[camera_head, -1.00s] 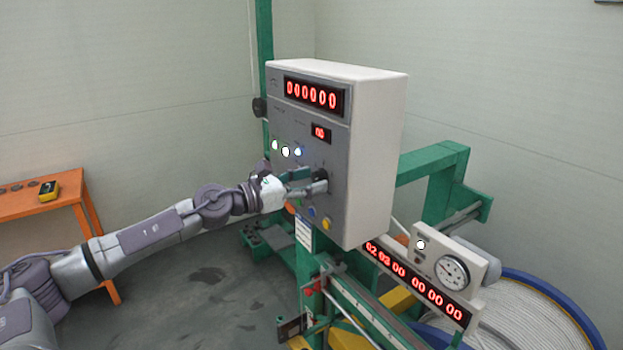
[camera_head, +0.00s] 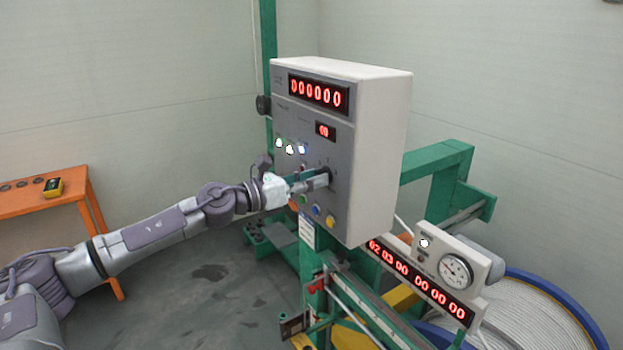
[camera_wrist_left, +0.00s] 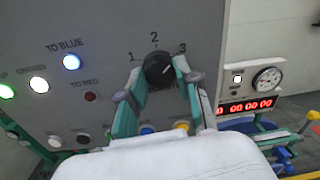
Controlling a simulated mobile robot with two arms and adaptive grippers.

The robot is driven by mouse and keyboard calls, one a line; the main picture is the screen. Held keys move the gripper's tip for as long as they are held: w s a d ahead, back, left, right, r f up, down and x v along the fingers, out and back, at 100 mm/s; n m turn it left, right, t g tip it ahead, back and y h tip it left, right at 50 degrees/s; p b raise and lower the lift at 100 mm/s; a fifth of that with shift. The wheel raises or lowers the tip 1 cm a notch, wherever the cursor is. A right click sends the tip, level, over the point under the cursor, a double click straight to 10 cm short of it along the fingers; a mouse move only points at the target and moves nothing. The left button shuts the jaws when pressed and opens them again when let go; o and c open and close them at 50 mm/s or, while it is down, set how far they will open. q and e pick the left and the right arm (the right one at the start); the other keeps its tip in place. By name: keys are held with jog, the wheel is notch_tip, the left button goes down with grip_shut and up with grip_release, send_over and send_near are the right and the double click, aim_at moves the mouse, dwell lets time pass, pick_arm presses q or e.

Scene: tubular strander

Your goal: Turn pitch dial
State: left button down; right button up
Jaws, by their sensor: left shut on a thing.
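The pitch dial is a black round knob (camera_wrist_left: 158,70) on the grey panel face, with the marks 1, 2 and 3 around it. A pale line on it appears to point toward the right, near 3, but it is small. My left gripper (camera_wrist_left: 160,78) has one finger on each side of the knob and is shut on it. In the head view my left gripper (camera_head: 322,181) reaches the panel from the left; its fingers partly hide the dial. My right gripper is not in view.
The control box (camera_head: 378,150) carries a red number display (camera_head: 318,93), lit buttons (camera_head: 290,149) and coloured buttons below the dial (camera_head: 316,210). A gauge (camera_head: 455,270) and a second red display stand lower right. An orange table (camera_head: 45,195) is at the left.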

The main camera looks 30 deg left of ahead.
pick_arm(q)
jog(key=n+p, duration=0.1)
jog(key=n, duration=0.8)
jog(key=shift+n+p, duration=0.3)
jog(key=shift+p, duration=0.1)
dwell(0.4)
jog(key=c, duration=0.8)
grip_release()
